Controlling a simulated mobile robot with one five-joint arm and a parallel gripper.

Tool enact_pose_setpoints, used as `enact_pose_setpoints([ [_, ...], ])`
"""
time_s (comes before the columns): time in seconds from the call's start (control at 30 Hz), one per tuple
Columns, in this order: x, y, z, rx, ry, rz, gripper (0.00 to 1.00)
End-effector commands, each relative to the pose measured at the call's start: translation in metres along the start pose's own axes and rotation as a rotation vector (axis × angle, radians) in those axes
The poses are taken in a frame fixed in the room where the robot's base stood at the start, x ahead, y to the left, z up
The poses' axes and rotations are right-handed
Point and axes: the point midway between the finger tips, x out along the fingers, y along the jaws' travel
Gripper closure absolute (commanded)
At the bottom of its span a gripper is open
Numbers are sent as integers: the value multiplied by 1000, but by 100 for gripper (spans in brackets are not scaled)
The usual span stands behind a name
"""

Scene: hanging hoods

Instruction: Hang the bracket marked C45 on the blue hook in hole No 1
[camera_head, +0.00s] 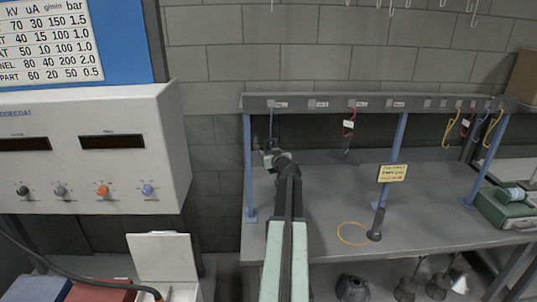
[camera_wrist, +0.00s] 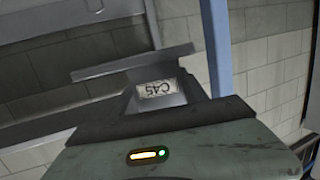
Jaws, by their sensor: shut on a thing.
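My gripper (camera_head: 270,153) is shut on the grey bracket and holds it up near the left end of the rack. In the wrist view the bracket (camera_wrist: 172,78) shows its white label, C45, upside down. A thin blue hook (camera_head: 271,124) hangs from the rail beside the leftmost label plate, right at my gripper in the head view. The bracket is mostly hidden there. I cannot tell whether the bracket touches the hook.
The grey rail (camera_head: 330,103) also carries red and yellow hooks (camera_head: 452,128) farther right. Blue posts (camera_head: 249,180) stand on the grey bench (camera_head: 320,230). A white control cabinet (camera_head: 90,150) is at left.

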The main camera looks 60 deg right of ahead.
Motion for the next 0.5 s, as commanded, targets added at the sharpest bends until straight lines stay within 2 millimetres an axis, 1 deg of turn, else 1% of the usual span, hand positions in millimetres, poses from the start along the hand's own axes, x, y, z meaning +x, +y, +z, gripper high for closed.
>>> enact_pose_setpoints([
  [0.5, 2, 0, 10, 1, 1, 0, 100],
])
